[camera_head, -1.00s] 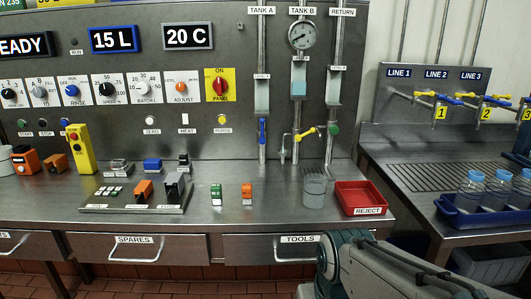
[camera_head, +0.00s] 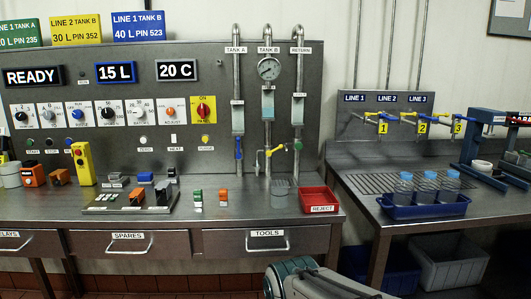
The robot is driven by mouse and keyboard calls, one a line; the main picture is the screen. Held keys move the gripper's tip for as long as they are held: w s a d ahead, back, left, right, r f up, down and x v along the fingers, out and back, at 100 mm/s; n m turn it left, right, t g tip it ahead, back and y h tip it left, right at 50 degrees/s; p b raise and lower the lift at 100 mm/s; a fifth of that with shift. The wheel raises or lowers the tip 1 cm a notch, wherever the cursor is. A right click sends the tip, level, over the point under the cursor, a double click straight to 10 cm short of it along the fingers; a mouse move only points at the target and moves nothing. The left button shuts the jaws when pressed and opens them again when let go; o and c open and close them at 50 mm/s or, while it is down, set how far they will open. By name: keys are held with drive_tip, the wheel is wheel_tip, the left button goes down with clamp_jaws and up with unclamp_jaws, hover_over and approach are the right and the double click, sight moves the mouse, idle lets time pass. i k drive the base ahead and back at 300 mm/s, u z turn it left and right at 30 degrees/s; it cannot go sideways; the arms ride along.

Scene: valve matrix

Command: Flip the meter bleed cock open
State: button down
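Three vertical pipes marked TANK A, TANK B and RETURN rise on the grey panel. A blue lever (camera_head: 239,148) hangs down on the TANK A pipe. A yellow lever (camera_head: 275,149) tilts up to the right at the TANK B pipe, and a small spout-like branch (camera_head: 258,161) stands just left of that pipe. A green handle (camera_head: 298,146) is on the RETURN pipe. No readable label marks any of these as the meter bleed cock, so I cannot tell which it is. My gripper is not in view; only part of my arm shows at the bottom.
A grey cup (camera_head: 279,194) and a red REJECT tray (camera_head: 319,200) stand on the bench below the pipes. A switch board (camera_head: 99,209) and small blocks lie further left. At right, a blue crate (camera_head: 425,210) of bottles stands below the LINE taps.

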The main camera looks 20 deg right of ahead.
sight(268, 153)
drive_tip(key=z, duration=0.45)
drive_tip(key=i, duration=0.5)
drive_tip(key=z, duration=0.25)
